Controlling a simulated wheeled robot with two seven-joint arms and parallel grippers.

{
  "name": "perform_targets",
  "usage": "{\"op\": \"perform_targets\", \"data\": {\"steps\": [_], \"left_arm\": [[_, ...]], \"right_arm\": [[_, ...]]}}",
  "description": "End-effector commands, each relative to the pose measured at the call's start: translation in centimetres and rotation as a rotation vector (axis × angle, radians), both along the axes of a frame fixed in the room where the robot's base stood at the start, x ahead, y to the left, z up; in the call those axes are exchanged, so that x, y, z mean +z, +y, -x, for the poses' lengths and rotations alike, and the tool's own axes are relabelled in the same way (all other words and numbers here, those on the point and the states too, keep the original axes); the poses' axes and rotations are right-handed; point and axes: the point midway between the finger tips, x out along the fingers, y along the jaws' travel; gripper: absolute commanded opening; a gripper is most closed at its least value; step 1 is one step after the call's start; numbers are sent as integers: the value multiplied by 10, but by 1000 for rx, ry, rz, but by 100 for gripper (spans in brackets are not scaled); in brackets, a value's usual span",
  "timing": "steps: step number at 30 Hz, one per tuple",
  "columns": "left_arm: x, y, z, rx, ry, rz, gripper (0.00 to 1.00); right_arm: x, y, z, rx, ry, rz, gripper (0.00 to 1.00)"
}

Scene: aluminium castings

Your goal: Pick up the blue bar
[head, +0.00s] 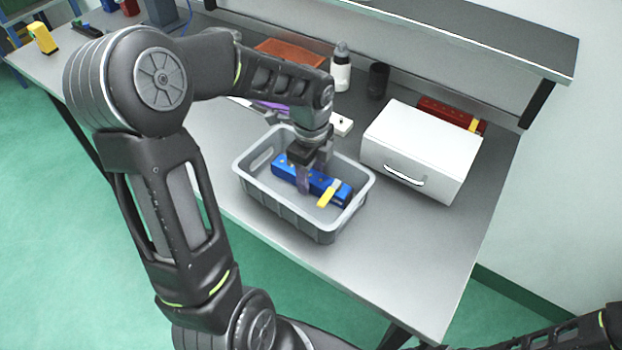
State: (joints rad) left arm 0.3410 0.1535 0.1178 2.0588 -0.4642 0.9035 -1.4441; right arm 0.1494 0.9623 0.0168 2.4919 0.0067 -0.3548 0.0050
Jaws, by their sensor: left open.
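The blue bar (284,172) lies in a grey bin (290,215) on the workbench, with a yellow piece (329,193) at its right end. My left gripper (313,180) points down into the bin over the middle of the bar. Its jaws are open, and a finger shows in front of the bar. The gripper hides part of the bar, and I cannot tell if the fingers touch it. Part of my right arm shows at the lower right, but its gripper is out of view.
A white box with a handle (420,150) stands right of the bin, with a red part (447,112) behind it. A white bottle (341,70), a black cup (378,80) and an orange tray (290,52) stand behind. The bench front right is clear.

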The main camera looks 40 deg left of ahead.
Motion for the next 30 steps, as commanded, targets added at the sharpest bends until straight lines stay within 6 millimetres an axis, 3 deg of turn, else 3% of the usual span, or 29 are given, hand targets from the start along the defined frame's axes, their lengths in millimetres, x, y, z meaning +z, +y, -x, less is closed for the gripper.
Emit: {"op": "perform_targets", "data": {"steps": [2,19,30], "left_arm": [[0,0,0,0,0,0,47],[0,0,0,0,0,0,1],[1,0,0,0,-1,0,0]], "right_arm": [[0,0,0,0,0,0,36],[0,0,0,0,0,0,36],[0,0,0,0,0,0,36]]}}
